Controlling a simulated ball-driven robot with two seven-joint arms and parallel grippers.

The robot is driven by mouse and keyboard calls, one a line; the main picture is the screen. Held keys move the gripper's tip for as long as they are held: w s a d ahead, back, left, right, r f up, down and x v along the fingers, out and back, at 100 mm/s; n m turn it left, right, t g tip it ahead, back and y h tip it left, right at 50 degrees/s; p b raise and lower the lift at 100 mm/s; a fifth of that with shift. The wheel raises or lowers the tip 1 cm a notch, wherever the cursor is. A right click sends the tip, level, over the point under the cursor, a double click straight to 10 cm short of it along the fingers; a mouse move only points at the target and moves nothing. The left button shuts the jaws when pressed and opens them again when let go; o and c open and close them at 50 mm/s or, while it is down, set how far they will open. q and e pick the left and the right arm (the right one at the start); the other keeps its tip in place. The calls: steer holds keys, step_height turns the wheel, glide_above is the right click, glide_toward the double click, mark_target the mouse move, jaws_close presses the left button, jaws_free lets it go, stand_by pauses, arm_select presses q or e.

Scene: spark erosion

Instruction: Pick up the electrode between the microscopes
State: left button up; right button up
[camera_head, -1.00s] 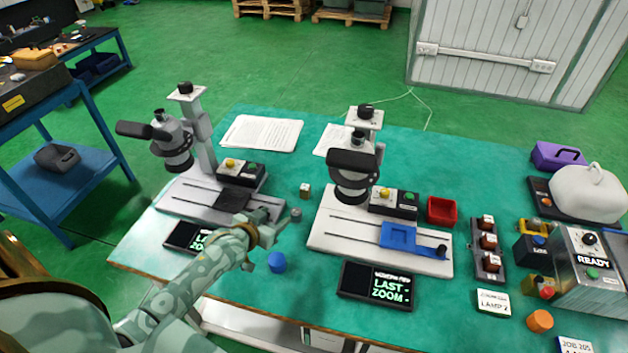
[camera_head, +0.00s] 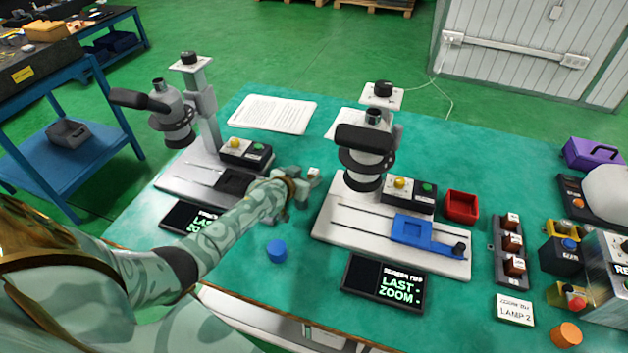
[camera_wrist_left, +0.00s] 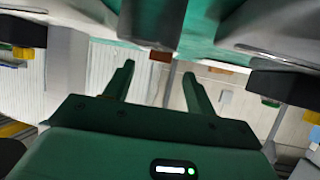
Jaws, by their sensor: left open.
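The electrode (camera_head: 314,171), a small block with a pale top, stands on the green table between the left microscope (camera_head: 172,115) and the right microscope (camera_head: 365,150). My left gripper (camera_head: 303,189) is open and low over the table, just in front of the electrode, and partly hides it. In the left wrist view a small brown block (camera_wrist_left: 160,56), which looks like the electrode, shows beyond and between the two open fingertips (camera_wrist_left: 158,78). I cannot tell whether a finger touches it. My right gripper is not in view.
The microscope bases flank my left gripper closely. A blue round piece (camera_head: 277,251) stands in front of it. Two dark screens (camera_head: 383,284) lie at the front. A red tray (camera_head: 461,207), lamp blocks (camera_head: 511,243) and a power box stand to the right. Papers (camera_head: 272,114) lie behind.

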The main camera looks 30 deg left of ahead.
mark_target(311, 174)
arm_select(q)
steer(key=b+x, duration=0.1)
steer(key=x, duration=0.2)
steer(key=shift+f+b, duration=0.4)
steer(key=shift+w+a+f, duration=0.1)
steer(key=shift+w, duration=0.25)
steer(key=shift+r, duration=0.25)
jaws_close()
steer(key=shift+r, duration=0.15)
